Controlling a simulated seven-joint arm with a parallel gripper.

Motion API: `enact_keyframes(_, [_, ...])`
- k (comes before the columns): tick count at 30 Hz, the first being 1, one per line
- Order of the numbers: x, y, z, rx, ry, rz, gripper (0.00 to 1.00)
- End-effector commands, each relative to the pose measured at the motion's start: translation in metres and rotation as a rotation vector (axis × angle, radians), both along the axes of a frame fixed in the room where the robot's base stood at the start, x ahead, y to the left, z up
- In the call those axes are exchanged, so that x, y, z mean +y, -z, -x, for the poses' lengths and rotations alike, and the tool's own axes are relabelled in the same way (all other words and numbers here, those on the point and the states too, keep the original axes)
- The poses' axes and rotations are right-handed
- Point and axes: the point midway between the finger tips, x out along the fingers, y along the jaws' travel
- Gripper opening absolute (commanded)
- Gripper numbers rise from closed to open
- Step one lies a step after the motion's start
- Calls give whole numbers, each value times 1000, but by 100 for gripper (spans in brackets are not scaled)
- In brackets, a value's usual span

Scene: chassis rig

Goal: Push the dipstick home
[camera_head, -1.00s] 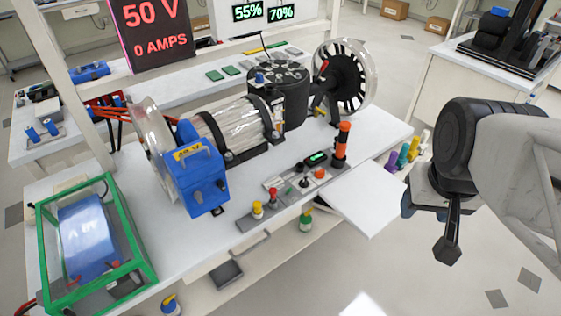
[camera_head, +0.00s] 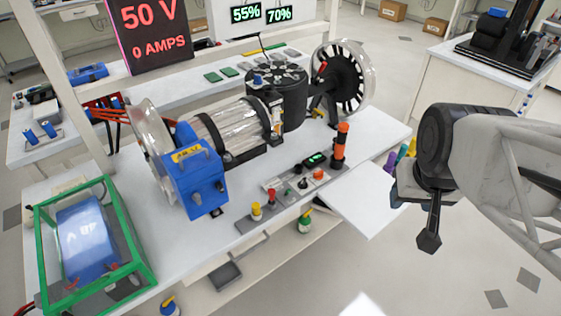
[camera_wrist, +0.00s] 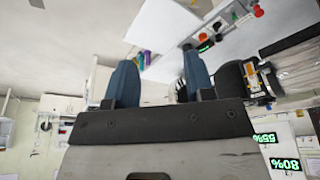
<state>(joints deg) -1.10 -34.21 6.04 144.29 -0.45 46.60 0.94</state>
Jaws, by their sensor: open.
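My gripper (camera_head: 397,193) is at the right, beyond the bench's right edge and apart from everything on it. In the wrist view its two blue fingers (camera_wrist: 160,82) are spread with nothing between them. I cannot pick out the dipstick with certainty. A clear-cased machine (camera_head: 232,128) lies across the bench, joined to a black drum (camera_head: 279,97). A small upright part with a pale yellowish section (camera_head: 277,118) stands at the drum's front; whether it is the dipstick is too small to tell. The machine's rear side is hidden.
A blue box (camera_head: 196,184), a green-framed case (camera_head: 150,262), a control strip with coloured knobs (camera_head: 257,211) and an orange-black post (camera_head: 341,144) stand on the bench. A black spoked wheel (camera_head: 350,80) is behind. A white side shelf (camera_head: 362,200) and several coloured pegs (camera_head: 391,162) lie near my gripper.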

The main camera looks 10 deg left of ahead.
Motion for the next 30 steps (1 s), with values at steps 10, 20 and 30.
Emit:
enact_keyframes(10, [38,54,-87,-203,-85,-19,49])
enact_keyframes(20, [88,111,-154,-420,-162,-54,49])
enact_keyframes(30, [144,170,-195,-644,-238,-104,49])
